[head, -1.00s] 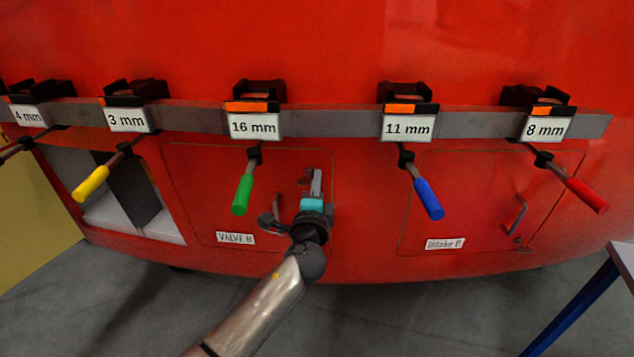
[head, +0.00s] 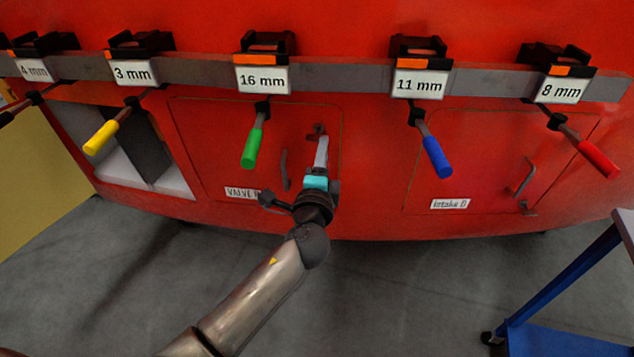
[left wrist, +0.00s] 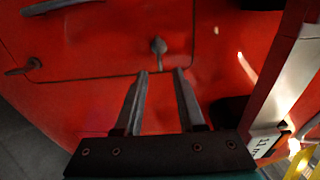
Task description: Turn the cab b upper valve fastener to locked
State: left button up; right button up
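The red VALVE B door (head: 205,140) has a small dark upper fastener (head: 319,130) near its top right corner. In the left wrist view the fastener (left wrist: 158,47) is a grey knob by the door's edge line, just beyond my fingertips. My left gripper (head: 321,142) reaches up from below, its tips close under the fastener. In the left wrist view the left gripper (left wrist: 160,72) is open, with its fingers apart and nothing between them. Contact with the fastener cannot be told. A second fastener (left wrist: 22,67) shows at left there. My right gripper is out of view.
The door handle (head: 285,170) is left of my gripper. Colored clamp handles hang from the grey rail (head: 335,75) above, the green one (head: 252,148) and blue one (head: 436,155) nearest. A blue cart (head: 560,280) stands at lower right.

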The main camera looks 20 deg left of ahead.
pick_arm(q)
jog(key=s+d, duration=0.1)
jog(key=s, duration=0.8)
jog(key=shift+s+d, duration=0.25)
jog(key=shift+s, duration=0.05)
jog(key=s+a+f+n+g+h, duration=0.1)
jog(key=s+f+n+g, duration=0.2)
jog(key=f, duration=0.8)
jog(key=s+a+f+g, duration=0.1)
jog(key=s+f+g, duration=0.3)
jog(key=f, duration=0.8)
jog(key=s+a+f+n+g+h, duration=0.1)
jog(key=s+f+n+g, duration=0.3)
jog(key=f, duration=0.7)
jog(key=s+a+f+n+g, duration=0.1)
jog(key=s+f, duration=0.4)
jog(key=s, duration=0.5)
jog(key=s+a+f+n+g, duration=0.1)
jog(key=s+f+n+g, duration=0.2)
jog(key=s, duration=0.6)
jog(key=s+a+f+n+g, duration=0.1)
jog(key=s+f+n, duration=0.2)
jog(key=s+f, duration=0.4)
jog(key=s, duration=0.3)
jog(key=shift+s+a+g+h, duration=0.3)
jog(key=shift+s+g+h, duration=0.05)
jog(key=shift+g+h, duration=0.05)
